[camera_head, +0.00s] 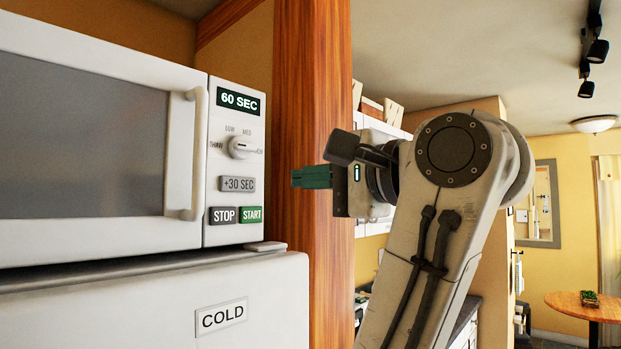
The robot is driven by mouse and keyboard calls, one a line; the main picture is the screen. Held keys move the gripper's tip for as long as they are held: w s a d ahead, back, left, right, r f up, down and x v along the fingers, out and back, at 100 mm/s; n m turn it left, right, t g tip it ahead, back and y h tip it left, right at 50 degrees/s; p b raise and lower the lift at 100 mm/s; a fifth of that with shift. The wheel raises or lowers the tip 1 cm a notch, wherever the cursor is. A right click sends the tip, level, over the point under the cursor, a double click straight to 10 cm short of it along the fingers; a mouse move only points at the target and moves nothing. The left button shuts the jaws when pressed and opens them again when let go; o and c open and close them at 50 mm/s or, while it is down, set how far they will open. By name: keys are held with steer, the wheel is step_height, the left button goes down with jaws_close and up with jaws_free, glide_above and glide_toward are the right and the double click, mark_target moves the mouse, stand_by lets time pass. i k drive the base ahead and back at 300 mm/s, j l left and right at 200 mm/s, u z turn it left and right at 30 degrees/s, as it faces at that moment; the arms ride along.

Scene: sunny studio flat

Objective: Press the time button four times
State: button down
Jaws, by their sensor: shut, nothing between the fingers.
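A white microwave (60,60) fills the upper left, with its door closed. Its control panel has a display (239,101) reading "60 SEC" and a dial (241,148). Below the dial is the grey time button (238,184), marked "+30 SEC". The STOP button (223,216) and the green START button (251,215) sit under it. My gripper (293,178) is shut and empty. Its teal fingers point left toward the panel, at about the height of the time button, and appear clear to the right of it.
The microwave stands on a white fridge (140,305) with a "COLD" label (221,316). A wooden post (312,260) rises right of the microwave, behind my fingers in the picture. A door handle (194,155) sticks out left of the panel. A round table (585,306) stands far right.

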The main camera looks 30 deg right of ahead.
mark_target(230, 184)
steer(key=i+u, duration=0.1)
steer(key=u, duration=0.25)
steer(key=i+u, duration=0.1)
steer(key=u, duration=0.25)
steer(key=i+l+u, duration=0.1)
steer(key=u, duration=0.25)
